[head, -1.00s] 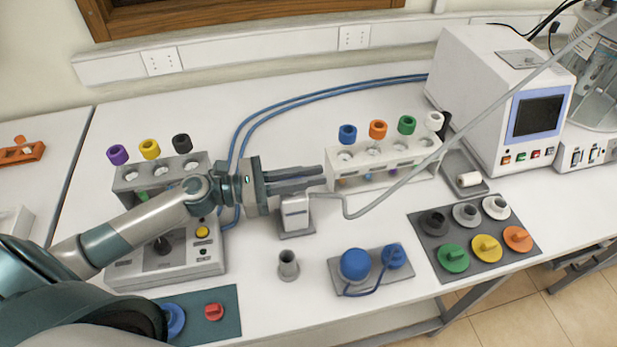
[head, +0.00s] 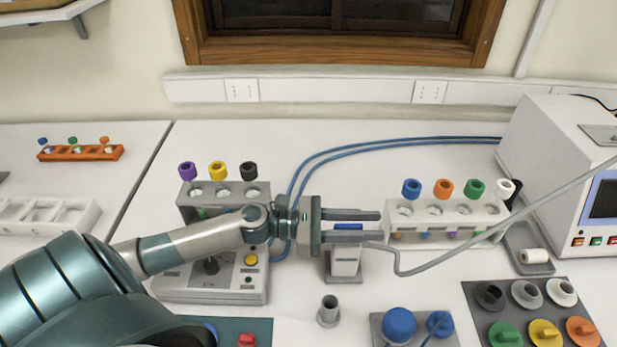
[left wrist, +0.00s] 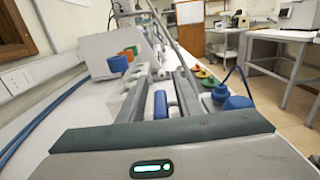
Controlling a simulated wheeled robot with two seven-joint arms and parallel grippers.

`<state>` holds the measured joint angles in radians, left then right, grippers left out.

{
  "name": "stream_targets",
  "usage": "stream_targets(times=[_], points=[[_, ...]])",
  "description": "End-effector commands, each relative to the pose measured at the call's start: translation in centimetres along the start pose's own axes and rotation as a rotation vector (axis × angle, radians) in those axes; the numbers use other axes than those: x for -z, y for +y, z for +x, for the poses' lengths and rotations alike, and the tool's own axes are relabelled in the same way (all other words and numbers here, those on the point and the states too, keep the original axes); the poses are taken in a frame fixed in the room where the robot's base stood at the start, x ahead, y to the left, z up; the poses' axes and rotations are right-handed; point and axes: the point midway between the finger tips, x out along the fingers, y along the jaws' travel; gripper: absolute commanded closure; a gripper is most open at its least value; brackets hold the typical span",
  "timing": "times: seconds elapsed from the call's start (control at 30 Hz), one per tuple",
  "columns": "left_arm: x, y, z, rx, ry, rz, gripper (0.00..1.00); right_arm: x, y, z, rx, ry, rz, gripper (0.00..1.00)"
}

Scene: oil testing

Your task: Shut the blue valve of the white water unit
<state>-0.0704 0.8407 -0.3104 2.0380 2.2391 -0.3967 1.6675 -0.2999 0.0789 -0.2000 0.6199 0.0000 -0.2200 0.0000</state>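The white water unit (head: 345,262) is a small upright block on a grey base, in the middle of the head view. Its blue valve (head: 349,226) is a bar at the top, partly hidden by my lower finger. My left gripper (head: 380,226) reaches over the unit from the left, its two fingers apart. In the left wrist view the blue valve (left wrist: 160,105) shows between the two fingers of my left gripper (left wrist: 160,78). I cannot tell whether a finger touches it. My right gripper is not in view.
A rack (head: 455,232) with coloured caps stands right of the fingertips. A grey hose (head: 470,240) runs past them. A grey cup (head: 328,312) and a blue-knobbed plate (head: 410,325) stand in front. A control box (head: 212,285) lies under my left arm.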

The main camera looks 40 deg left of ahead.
Motion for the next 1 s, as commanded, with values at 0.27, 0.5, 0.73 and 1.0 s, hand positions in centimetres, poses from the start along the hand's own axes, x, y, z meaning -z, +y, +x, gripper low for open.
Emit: stream_targets(times=[0.27,0.5,0.73,1.0], points=[[0.4,0.0,-2.0,-0.001,0.002,0.000,0.69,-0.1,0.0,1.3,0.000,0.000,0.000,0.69],[0.5,0.0,-5.1,-0.001,0.002,-0.001,0.69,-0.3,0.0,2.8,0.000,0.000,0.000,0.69],[0.4,0.0,-8.2,0.000,0.003,-0.001,0.69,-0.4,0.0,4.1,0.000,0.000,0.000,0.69],[0.4,0.0,-11.8,-0.001,0.002,-0.001,0.69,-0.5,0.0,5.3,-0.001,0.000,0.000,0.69]])
